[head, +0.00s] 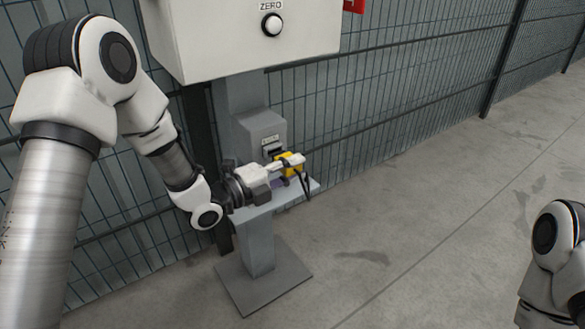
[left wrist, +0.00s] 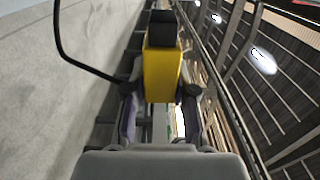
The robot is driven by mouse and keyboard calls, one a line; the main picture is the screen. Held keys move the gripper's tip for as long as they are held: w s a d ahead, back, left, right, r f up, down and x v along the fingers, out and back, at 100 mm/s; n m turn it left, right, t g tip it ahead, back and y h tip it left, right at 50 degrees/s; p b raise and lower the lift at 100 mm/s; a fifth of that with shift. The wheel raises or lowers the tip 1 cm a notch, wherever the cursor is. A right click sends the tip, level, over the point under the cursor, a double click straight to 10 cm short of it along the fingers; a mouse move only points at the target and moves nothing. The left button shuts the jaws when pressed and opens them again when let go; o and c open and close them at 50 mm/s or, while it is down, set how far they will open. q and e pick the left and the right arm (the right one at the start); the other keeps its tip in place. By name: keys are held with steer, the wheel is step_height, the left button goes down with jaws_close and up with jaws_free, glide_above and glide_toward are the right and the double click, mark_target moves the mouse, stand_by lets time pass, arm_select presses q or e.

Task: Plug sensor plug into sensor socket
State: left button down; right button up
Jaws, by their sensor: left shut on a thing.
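The sensor plug (head: 292,158) is a yellow block with a black end. My left gripper (head: 285,168) is shut on it, in front of the grey post. In the left wrist view the plug (left wrist: 161,76) stands between the two fingers of my left gripper (left wrist: 160,100), with its black end away from the palm. The sensor socket (head: 272,150) appears as a dark opening under a small label on the grey housing, just behind and left of the plug. The plug looks close to it, but I cannot tell whether they touch. My right gripper is out of view.
A small grey shelf (head: 262,208) juts from the post under my left gripper. A black cable (left wrist: 62,45) loops from the plug. A white box (head: 230,45) with a ZERO button (head: 271,25) is above. A wire fence (head: 400,70) runs behind; floor at right is clear.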

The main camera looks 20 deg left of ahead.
arm_select(q)
steer(key=shift+w+a, duration=0.85)
steer(key=shift+a, duration=0.25)
steer(key=c, duration=0.9)
jaws_free()
steer(key=shift+o, duration=0.2)
steer(key=v, duration=1.2)
